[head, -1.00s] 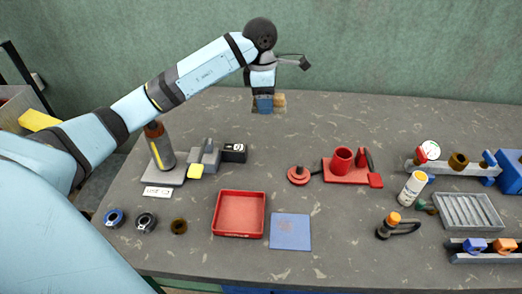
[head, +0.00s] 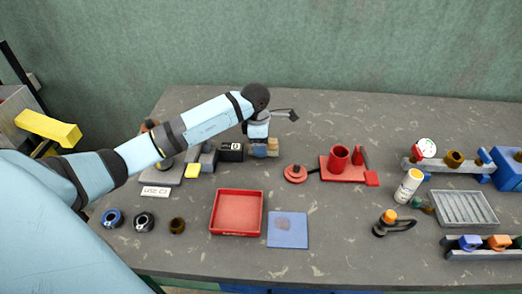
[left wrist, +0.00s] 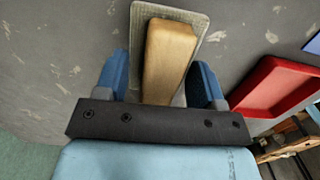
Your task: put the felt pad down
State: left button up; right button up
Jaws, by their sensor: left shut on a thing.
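My left gripper (head: 264,151) is shut on the felt pad (head: 273,145), low over the back middle of the table. In the left wrist view the felt pad (left wrist: 170,55) shows as a tan wooden block between the two blue fingers, with a pale grey, rounded layer under it. My left gripper (left wrist: 165,80) hides part of the block's sides. I cannot tell whether the pad's underside touches the table. My right gripper is in neither view.
A black box (head: 232,152) stands close left of the gripper. A red stand with a cup (head: 340,157) is to the right. A red tray (head: 236,213) and a blue mat (head: 296,240) with a greyish patch lie in front.

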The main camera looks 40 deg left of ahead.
pick_arm(q)
notch_tip(320, 180, down, 4)
jog(key=shift+r, duration=0.25)
jog(key=shift+f, duration=0.2)
jog(key=o, duration=1.2)
jog(key=shift+r, duration=0.15)
